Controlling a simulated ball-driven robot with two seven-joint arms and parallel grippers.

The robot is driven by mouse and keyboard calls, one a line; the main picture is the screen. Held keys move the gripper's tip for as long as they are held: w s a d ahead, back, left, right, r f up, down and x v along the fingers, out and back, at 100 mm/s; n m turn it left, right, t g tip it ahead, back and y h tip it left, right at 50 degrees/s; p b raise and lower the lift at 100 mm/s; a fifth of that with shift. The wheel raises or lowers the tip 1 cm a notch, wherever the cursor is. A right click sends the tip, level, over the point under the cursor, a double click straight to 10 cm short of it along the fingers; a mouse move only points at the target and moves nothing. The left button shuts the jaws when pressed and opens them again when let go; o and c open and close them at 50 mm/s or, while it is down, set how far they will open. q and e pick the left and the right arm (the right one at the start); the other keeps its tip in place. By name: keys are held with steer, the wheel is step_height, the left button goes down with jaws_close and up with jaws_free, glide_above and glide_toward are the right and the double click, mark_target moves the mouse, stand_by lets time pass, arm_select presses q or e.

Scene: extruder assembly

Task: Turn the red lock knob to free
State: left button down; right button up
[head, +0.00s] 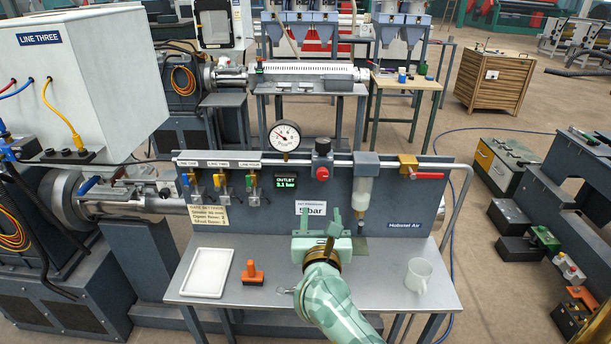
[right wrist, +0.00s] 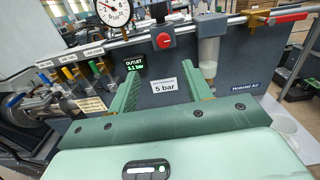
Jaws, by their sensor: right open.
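The pressure regulator (head: 322,160) sits on the air panel's top pipe, with a dark knob on top and a red round knob (head: 322,173) on its front. I cannot tell which of these parts is the lock. In the right wrist view the red knob (right wrist: 164,41) shows above and between my fingers. My right gripper (head: 320,218) is open and empty in front of the panel, below the regulator and apart from it. Its fingers frame the "5 bar" label (right wrist: 164,86) in the right wrist view. My left gripper is not in view.
The outlet display (head: 286,182) reads about 3.1 bar, with a gauge (head: 284,136) above. A yellow valve with a red handle (head: 428,175) is right. On the bench are a white tray (head: 207,271), an orange-red handled object (head: 252,275) and a white mug (head: 418,275).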

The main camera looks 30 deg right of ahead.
steer(key=b, duration=0.1)
glide_toward(322, 175)
steer(key=shift+m, duration=0.3)
steer(key=x, duration=0.9)
steer(key=shift+w+d, duration=0.2)
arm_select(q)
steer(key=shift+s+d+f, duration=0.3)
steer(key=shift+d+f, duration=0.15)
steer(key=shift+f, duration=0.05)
arm_select(e)
steer(key=shift+c, duration=0.2)
steer(key=c, duration=0.9)
